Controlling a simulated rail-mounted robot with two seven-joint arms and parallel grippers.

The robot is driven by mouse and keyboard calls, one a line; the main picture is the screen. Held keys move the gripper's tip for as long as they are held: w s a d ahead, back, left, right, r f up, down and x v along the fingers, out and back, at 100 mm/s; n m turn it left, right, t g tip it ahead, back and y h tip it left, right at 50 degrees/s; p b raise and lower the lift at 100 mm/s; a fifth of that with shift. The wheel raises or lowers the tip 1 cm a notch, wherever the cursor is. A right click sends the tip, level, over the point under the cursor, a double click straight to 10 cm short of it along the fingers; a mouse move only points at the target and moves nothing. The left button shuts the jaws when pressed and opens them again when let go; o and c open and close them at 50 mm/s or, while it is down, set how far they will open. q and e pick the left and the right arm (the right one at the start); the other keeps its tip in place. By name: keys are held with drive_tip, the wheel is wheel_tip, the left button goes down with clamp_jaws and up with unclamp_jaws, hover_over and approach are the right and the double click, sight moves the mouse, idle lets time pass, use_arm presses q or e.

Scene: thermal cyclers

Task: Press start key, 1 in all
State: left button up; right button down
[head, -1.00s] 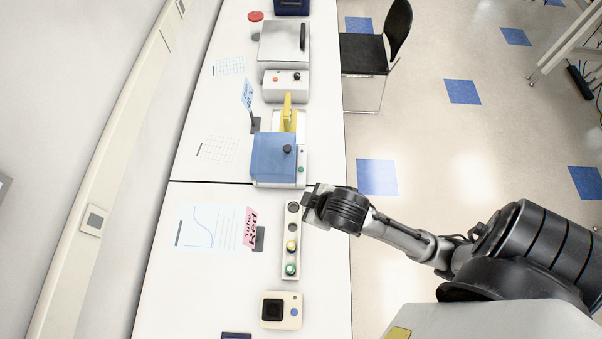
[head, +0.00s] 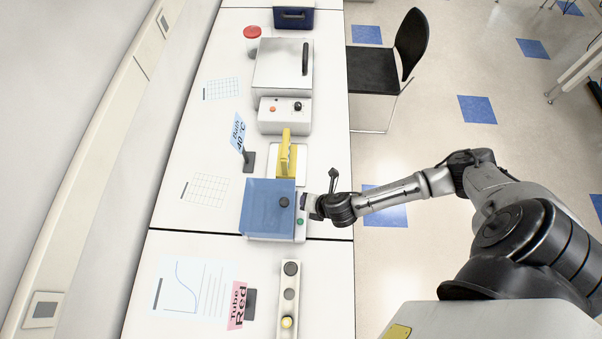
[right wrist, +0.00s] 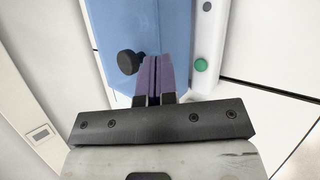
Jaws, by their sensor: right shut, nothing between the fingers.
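A white device with a blue lid (head: 268,208) and a black knob (head: 284,202) stands on the bench at the middle of the head view. A green round key (head: 300,222) is on its white right-hand strip. In the right wrist view the green key (right wrist: 201,65) is right of my fingers, and the black knob (right wrist: 128,62) is left of them. My right gripper (head: 309,203) is shut and empty, with its purple fingers (right wrist: 155,78) together over the device. It appears apart from the green key. My left gripper is not in view.
A yellow-handled part (head: 287,158) and a white control box (head: 284,115) stand farther back. A white strip with round caps (head: 288,325) is nearer. A blue sign (head: 239,133) and a pink sign (head: 237,305) stand left. The bench left of the device is mostly clear.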

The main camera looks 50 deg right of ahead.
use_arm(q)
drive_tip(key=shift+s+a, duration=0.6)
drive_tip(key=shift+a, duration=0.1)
use_arm(e)
drive_tip(key=a+n+y, duration=0.1)
drive_tip(key=n, duration=0.1)
drive_tip(key=a+n, duration=0.2)
drive_tip(key=shift+s+r+y, duration=0.15)
drive_tip(key=shift+s+y, duration=0.2)
drive_tip(key=shift+y, duration=0.05)
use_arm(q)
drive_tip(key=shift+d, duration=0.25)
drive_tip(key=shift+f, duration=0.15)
